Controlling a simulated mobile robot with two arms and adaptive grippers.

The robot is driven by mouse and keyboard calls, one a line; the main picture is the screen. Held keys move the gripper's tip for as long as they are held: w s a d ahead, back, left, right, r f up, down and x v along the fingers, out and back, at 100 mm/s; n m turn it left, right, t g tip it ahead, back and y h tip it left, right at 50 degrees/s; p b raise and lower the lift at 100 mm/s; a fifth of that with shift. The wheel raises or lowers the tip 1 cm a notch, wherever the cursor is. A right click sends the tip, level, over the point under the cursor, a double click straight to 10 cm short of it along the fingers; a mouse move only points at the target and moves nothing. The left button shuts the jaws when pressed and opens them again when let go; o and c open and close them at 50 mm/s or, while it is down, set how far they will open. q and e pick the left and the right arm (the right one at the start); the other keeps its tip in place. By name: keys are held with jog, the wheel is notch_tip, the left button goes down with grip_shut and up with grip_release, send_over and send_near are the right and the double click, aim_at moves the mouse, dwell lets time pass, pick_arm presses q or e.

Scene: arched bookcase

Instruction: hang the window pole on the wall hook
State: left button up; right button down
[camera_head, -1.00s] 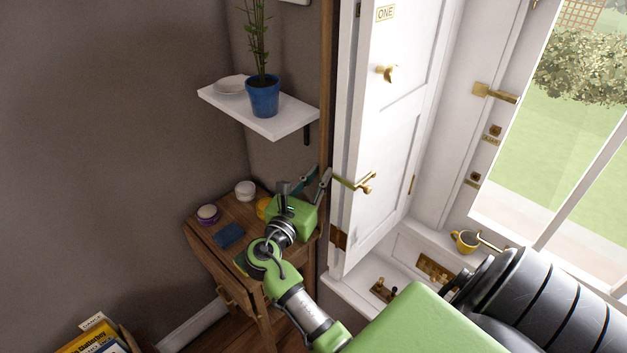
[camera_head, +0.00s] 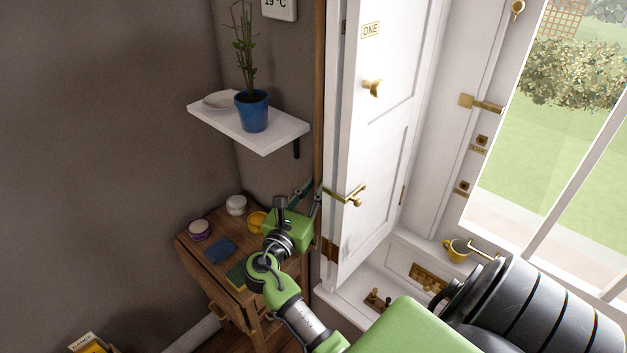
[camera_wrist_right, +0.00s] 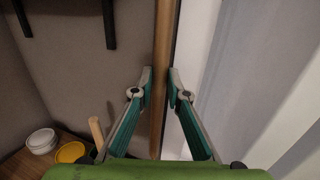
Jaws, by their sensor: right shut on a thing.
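The window pole (camera_head: 319,90) is a long brown wooden rod. In the head view it stands nearly upright beside the white shutter panel, with its top cut off by the frame. My right gripper (camera_head: 308,194) is shut on the pole. In the right wrist view, the teal-lined fingers (camera_wrist_right: 160,85) sit on either side of the pole (camera_wrist_right: 164,40). My left gripper is not in view.
A white shelf (camera_head: 270,137) with a blue potted plant (camera_head: 252,112) juts out left of the pole. A wooden table (camera_head: 192,244) with small pots stands below. The white shutter (camera_head: 372,140) with brass knobs is close on the right.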

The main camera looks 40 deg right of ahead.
jog(key=shift+r, duration=0.1)
jog(key=c, duration=1.9)
grip_release()
jog(key=v, duration=0.7)
jog(key=shift+a, duration=0.3)
jog(key=shift+s, duration=0.1)
